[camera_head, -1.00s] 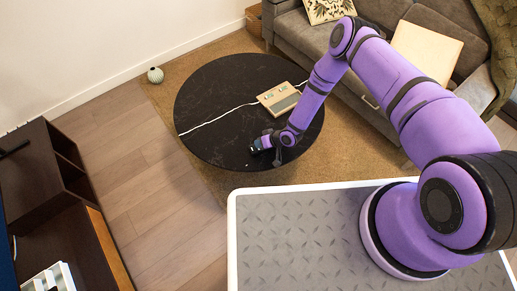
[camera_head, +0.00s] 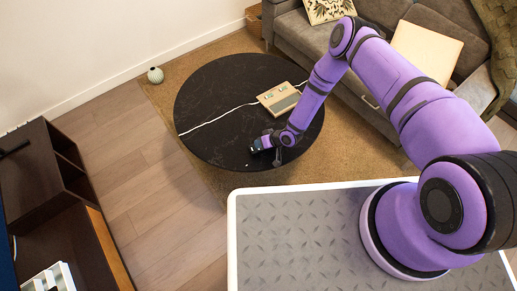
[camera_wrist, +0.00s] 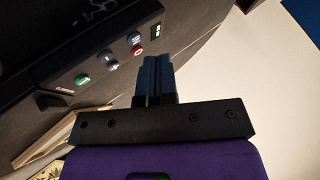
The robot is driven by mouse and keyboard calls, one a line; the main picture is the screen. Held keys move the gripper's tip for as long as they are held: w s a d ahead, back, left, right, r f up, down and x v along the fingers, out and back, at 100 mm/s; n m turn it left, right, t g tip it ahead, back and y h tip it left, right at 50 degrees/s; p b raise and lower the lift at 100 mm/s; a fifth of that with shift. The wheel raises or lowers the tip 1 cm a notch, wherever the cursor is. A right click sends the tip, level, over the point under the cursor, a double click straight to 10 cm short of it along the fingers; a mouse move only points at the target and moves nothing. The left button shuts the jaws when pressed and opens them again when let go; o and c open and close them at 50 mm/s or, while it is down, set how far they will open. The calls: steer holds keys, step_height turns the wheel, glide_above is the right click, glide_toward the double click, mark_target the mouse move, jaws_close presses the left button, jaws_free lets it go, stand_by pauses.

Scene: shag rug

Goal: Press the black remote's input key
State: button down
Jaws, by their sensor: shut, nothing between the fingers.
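A dark, black-looking body with a row of small keys, which looks like the remote (camera_wrist: 60,95), shows in the left half of the wrist view. Its keys include a green one (camera_wrist: 82,79), a dark one with a light mark (camera_wrist: 112,64) and a red-ringed one (camera_wrist: 138,50). Which one is the input key I cannot tell. My gripper (camera_wrist: 158,60) is shut and empty, its fingertips beside the key row in the picture; contact cannot be told. In the head view my gripper (camera_head: 259,145) is low over the round black table (camera_head: 225,90), near its front edge. The remote does not stand out there.
A grey sofa (camera_head: 300,38) stands behind the table. A dark cabinet (camera_head: 40,190) is at the left, and a small round vase (camera_head: 155,75) stands on the floor.

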steer(key=shift+f, duration=0.1)
steer(key=shift+f, duration=0.4)
steer(key=shift+f, duration=0.3)
stand_by(0.6)
stand_by(0.4)
steer(key=shift+r, duration=0.75)
steer(key=shift+r, duration=2.5)
steer(key=shift+w, duration=0.1)
stand_by(0.4)
